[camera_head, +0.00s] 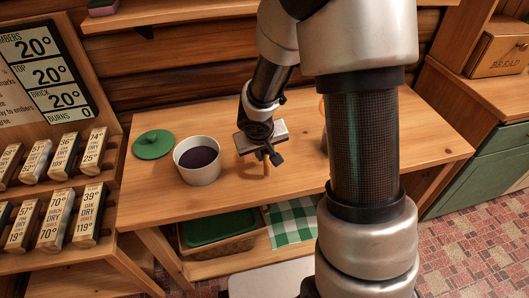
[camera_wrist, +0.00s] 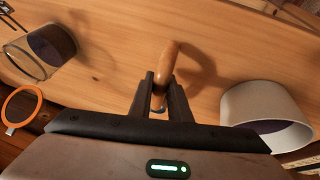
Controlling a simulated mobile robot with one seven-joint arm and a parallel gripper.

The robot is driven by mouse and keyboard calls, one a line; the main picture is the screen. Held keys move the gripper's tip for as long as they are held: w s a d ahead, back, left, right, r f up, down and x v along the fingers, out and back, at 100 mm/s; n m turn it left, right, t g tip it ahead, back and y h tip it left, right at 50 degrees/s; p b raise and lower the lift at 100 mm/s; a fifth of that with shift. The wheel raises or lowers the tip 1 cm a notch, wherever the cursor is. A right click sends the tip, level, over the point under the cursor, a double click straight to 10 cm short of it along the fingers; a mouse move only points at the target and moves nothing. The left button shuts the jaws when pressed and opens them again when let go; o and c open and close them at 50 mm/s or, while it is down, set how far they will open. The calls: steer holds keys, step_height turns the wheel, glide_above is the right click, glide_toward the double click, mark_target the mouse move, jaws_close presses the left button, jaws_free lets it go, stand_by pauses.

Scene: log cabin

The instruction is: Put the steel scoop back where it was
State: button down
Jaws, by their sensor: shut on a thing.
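My gripper (camera_head: 268,160) is above the wooden bench, to the right of the white tub. In the wrist view its fingers (camera_wrist: 160,104) are closed on the steel scoop (camera_wrist: 167,63), of which a wooden handle and a small bit of metal show. The handle end points away from the gripper; the scoop's bowl is hidden. In the head view only a small brown piece shows below the fingers. The white tub (camera_head: 198,164) holds dark granular stuff and also shows at right in the wrist view (camera_wrist: 258,97). A green lid (camera_head: 153,144) lies left of it.
A glass jar (camera_wrist: 49,52) with dark contents and an orange ring (camera_wrist: 20,108) stand at left in the wrist view. My arm covers the bench's right part in the head view. A basket (camera_head: 222,243) and checked cloth (camera_head: 291,221) sit on the lower shelf.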

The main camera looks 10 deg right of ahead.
steer(key=shift+f+b, duration=0.4)
steer(key=c, duration=1.6)
jaws_free()
steer(key=shift+r, duration=0.1)
steer(key=shift+p+v, duration=3.7)
steer(key=shift+v, duration=4.9)
